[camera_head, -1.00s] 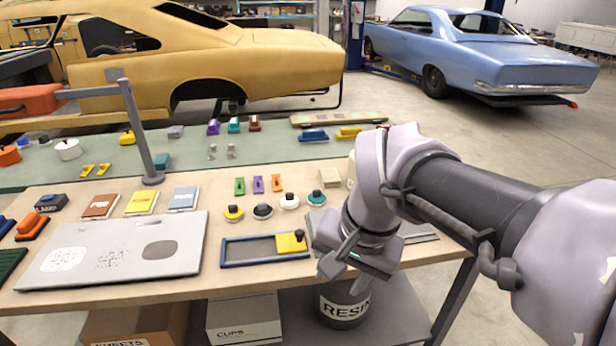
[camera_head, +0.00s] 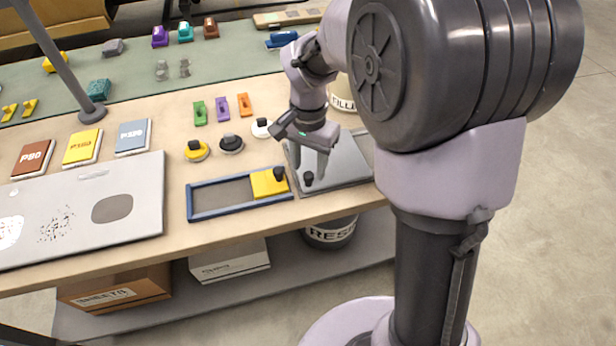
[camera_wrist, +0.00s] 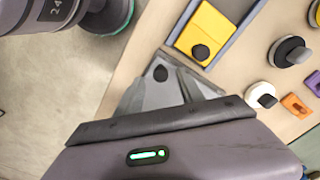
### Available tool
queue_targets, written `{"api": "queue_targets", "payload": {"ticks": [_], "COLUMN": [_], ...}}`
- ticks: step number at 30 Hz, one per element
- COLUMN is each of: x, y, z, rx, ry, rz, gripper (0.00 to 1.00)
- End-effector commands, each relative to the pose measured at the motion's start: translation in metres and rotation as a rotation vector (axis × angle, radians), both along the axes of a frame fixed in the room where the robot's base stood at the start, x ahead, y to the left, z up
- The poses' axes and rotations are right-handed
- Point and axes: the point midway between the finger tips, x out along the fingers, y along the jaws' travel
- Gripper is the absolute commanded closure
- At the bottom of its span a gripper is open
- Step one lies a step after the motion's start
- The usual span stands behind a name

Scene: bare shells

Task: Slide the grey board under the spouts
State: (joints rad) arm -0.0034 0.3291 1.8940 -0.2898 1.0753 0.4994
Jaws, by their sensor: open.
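A flat grey board (camera_head: 345,162) with a black knob (camera_head: 308,179) on its near left part lies at the table's right front, partly hidden by my arm. My gripper (camera_head: 311,166) is open and points down over the board. Its fingers are at the knob, which also shows between the fingertips in the wrist view (camera_wrist: 160,73). I cannot tell if they touch it. No spouts can be made out clearly in these views.
Left of the board is a blue-edged tray (camera_head: 190,202) with a yellow knobbed block (camera_head: 268,182). Round knobbed pieces (camera_head: 196,151) stand behind it. A filler tin (camera_head: 343,97) stands behind the board. A large pale panel (camera_head: 140,190) lies at left.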

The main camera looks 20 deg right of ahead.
Motion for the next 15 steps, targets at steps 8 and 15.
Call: {"api": "queue_targets", "payload": {"ticks": [8, 15], "x": [0.0, 0.0], "y": [0.0, 0.0], "z": [-0.025, -0.024], "rx": [0.0, 0.0], "ry": [0.0, 0.0], "rz": [0.0, 0.0], "gripper": [0.55, 0.65]}}
